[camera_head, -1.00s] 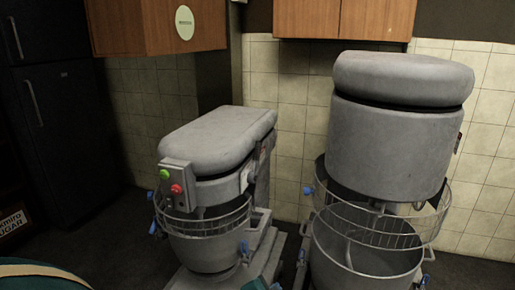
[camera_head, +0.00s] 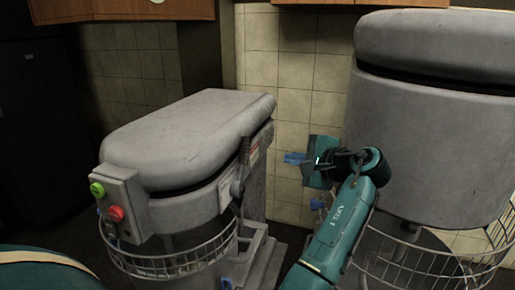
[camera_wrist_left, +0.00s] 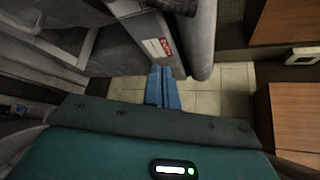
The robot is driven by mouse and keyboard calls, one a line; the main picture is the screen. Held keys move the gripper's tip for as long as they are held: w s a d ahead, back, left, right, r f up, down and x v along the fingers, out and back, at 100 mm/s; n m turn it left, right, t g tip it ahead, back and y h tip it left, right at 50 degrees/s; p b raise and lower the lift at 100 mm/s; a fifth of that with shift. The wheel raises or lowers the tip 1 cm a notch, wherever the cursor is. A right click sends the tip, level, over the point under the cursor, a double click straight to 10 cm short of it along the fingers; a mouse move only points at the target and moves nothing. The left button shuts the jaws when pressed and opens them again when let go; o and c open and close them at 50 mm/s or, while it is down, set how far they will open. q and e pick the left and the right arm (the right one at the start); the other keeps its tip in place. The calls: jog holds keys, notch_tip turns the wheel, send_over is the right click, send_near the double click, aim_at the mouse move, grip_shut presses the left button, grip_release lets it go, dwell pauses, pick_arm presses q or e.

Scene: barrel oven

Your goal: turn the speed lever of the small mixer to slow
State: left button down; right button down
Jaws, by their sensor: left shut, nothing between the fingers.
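The small mixer (camera_head: 185,140) is the grey one on the left in the head view, with a green and a red button on its front box. Its speed lever (camera_head: 241,172) is a dark arm on a round hub on the mixer's right side, standing nearly upright beside a label. My left gripper (camera_head: 294,158) is to the right of the lever, apart from it, with its blue fingers shut and empty. In the left wrist view the shut fingers (camera_wrist_left: 163,88) point toward the mixer's side by the red-and-white label (camera_wrist_left: 158,47). My right gripper is out of view.
A larger grey mixer (camera_head: 430,140) with a wire guard stands close on the right, behind my left forearm. The small mixer's wire guard (camera_head: 175,262) is below its head. A tiled wall (camera_head: 290,110) is behind; a narrow gap separates the mixers.

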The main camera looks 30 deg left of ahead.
aim_at(242, 167)
pick_arm(q)
jog(key=a+p, duration=0.1)
jog(key=a, duration=0.8)
jog(key=shift+s+a, duration=0.15)
jog(key=shift+s, duration=0.25)
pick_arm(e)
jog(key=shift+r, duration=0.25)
